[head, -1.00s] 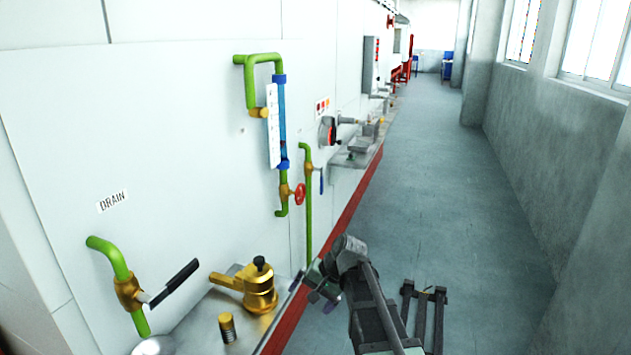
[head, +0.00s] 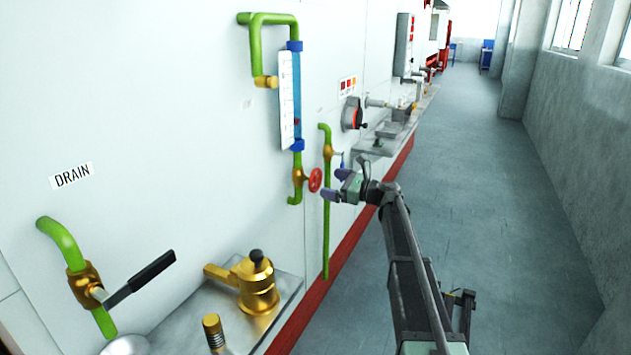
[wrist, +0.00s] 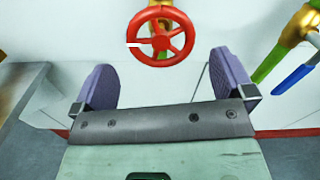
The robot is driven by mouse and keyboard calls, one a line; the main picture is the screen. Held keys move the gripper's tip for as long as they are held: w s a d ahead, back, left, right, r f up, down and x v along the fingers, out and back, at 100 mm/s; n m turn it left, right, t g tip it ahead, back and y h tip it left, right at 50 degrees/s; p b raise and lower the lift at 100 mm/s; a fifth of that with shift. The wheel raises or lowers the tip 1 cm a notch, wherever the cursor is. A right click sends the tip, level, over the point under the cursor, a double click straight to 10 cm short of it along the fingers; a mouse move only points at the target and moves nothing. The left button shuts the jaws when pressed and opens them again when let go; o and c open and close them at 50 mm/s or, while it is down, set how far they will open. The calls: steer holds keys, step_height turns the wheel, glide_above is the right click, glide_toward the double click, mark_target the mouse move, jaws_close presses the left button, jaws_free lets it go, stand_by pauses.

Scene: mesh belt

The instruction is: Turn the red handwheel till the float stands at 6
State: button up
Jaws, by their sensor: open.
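The red handwheel (head: 315,180) sits on a brass valve at the foot of the blue sight tube (head: 297,95) on the wall. A white scale plate (head: 286,100) stands beside the tube; its marks and the float are too small to read. In the wrist view the handwheel (wrist: 161,36) is ahead, at the top centre, beyond the fingertips. My gripper (head: 334,184) is just right of the wheel in the head view. Its two purple fingers, also in the wrist view (wrist: 165,78), are apart with nothing between them.
A green pipe with a blue-handled valve (wrist: 292,78) is close to the right of the wheel in the wrist view. A black-handled drain valve (head: 140,277) and a brass fitting (head: 257,285) are nearer. The aisle floor (head: 500,220) is clear.

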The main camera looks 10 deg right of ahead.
mark_target(317, 181)
steer(key=x, duration=0.6)
steer(key=shift+w+a, duration=0.25)
steer(key=shift+a, duration=0.05)
steer(key=c, duration=0.7)
steer(key=shift+n, duration=0.4)
steer(key=n, duration=0.3)
steer(key=shift+n, duration=0.3)
steer(key=n, duration=0.3)
steer(key=shift+s+f+n, duration=0.1)
steer(key=shift+n, duration=0.2)
steer(key=n, duration=0.4)
steer(key=shift+n, duration=0.3)
steer(key=n, duration=0.4)
steer(key=shift+f, duration=0.1)
